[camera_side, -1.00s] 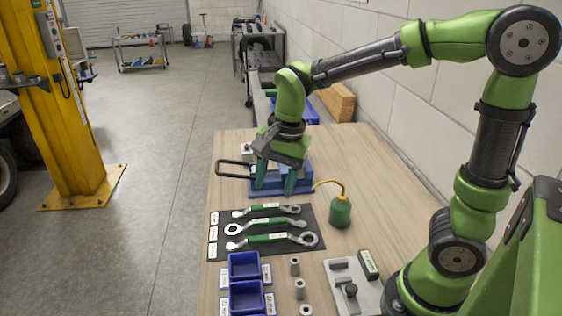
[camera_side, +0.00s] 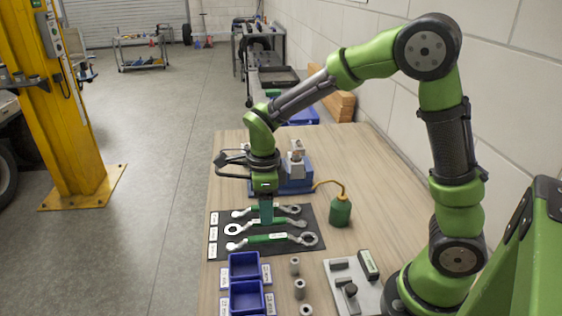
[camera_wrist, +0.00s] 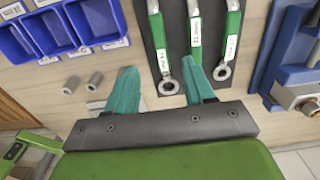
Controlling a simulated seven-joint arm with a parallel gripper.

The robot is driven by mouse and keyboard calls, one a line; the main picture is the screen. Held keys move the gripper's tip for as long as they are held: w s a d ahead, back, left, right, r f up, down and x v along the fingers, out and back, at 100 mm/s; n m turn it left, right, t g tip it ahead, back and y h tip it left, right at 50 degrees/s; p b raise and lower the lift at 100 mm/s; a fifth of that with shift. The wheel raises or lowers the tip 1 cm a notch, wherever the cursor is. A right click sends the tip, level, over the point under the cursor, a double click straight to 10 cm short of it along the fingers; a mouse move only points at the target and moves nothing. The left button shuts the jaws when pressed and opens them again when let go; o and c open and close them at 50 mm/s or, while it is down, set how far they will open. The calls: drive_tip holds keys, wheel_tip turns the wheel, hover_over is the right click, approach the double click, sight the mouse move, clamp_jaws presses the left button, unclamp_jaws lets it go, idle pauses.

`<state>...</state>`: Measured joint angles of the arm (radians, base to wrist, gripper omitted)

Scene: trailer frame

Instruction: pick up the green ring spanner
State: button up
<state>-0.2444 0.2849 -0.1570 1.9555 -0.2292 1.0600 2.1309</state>
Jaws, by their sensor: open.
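Three spanners with green, white-labelled handles lie side by side on a black mat (camera_side: 312,246): the near one (camera_side: 268,239), the middle one (camera_side: 285,222) and the far one (camera_side: 285,209). The near one has a ring at its right end. In the wrist view they are the left (camera_wrist: 156,35), middle (camera_wrist: 195,30) and right (camera_wrist: 233,25) spanners. My gripper (camera_side: 265,215) is open, pointing down over the mat, and hides part of the far and middle handles. In the wrist view my gripper (camera_wrist: 160,75) is empty; the left spanner's ring shows between its teal fingers. Its exact height is unclear.
Blue bins (camera_side: 231,268) and metal sockets (camera_side: 295,266) stand near the mat's front. A green oil can (camera_side: 341,212) stands right of the mat. A blue vise (camera_side: 294,183) is behind it. A grey fixture plate (camera_side: 340,275) lies at front right.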

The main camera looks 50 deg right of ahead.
sight(266, 237)
wheel_tip(266, 237, down, 9)
drive_tip(key=shift+r, duration=0.1)
clamp_jaws()
idle(0.6)
drive_tip(key=shift+r, duration=0.1)
